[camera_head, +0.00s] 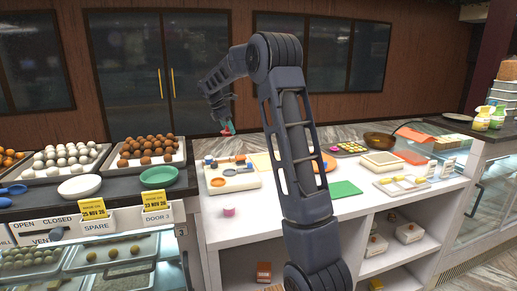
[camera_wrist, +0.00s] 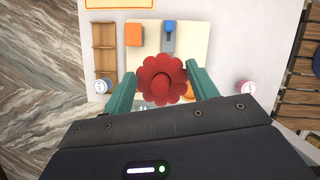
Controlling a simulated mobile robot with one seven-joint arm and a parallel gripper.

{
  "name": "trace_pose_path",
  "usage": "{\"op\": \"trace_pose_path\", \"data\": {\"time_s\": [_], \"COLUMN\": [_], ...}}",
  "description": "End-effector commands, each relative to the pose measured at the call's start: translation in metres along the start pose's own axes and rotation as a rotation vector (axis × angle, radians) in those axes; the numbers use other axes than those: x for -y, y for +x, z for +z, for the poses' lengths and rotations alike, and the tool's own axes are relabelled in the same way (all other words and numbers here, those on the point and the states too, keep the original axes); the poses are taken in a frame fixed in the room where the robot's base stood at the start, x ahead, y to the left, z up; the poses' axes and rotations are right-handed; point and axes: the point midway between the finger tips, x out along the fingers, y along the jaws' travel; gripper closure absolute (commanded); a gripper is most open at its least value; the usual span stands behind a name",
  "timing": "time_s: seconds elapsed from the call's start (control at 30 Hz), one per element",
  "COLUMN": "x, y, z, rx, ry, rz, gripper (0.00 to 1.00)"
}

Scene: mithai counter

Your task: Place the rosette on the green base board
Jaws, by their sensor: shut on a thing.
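The rosette, a red flower shape with a round raised centre, sits between my gripper's teal fingers in the wrist view (camera_wrist: 163,80). My gripper (camera_wrist: 160,74) is shut on it. In the head view my gripper (camera_head: 226,124) is held up above the far left of the white counter, and the rosette (camera_head: 229,131) shows only as a small red patch below it. The green base board (camera_head: 345,189) lies flat on the counter, right of my arm and well away from the rosette. It is not seen in the wrist view.
A cream tray (camera_head: 235,182) with orange and blue pieces stands on the counter at left. A small pink-topped pot (camera_head: 228,211) is near the front edge. A metal tray (camera_head: 400,186) lies right of the green board. A dark bowl (camera_head: 380,140) stands behind.

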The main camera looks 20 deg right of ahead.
Motion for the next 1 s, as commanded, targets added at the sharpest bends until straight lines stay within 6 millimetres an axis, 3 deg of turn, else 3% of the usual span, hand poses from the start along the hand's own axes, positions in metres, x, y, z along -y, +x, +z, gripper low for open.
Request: {"op": "trace_pose_path", "data": {"time_s": [0.17, 0.27, 0.47, 0.67, 1.0], "x": [0.002, 0.007, 0.036, 0.079, 0.175], "y": [-0.001, 0.006, 0.036, 0.07, 0.122], "z": [0.005, 0.019, 0.081, 0.15, 0.253], "rx": [0.0, 0.002, 0.006, 0.01, 0.01], "ry": [0.006, 0.026, 0.117, 0.227, 0.42], "rz": [-0.003, -0.011, -0.051, -0.096, -0.178], "gripper": [0.64, 0.64, 0.64, 0.64, 0.64]}}
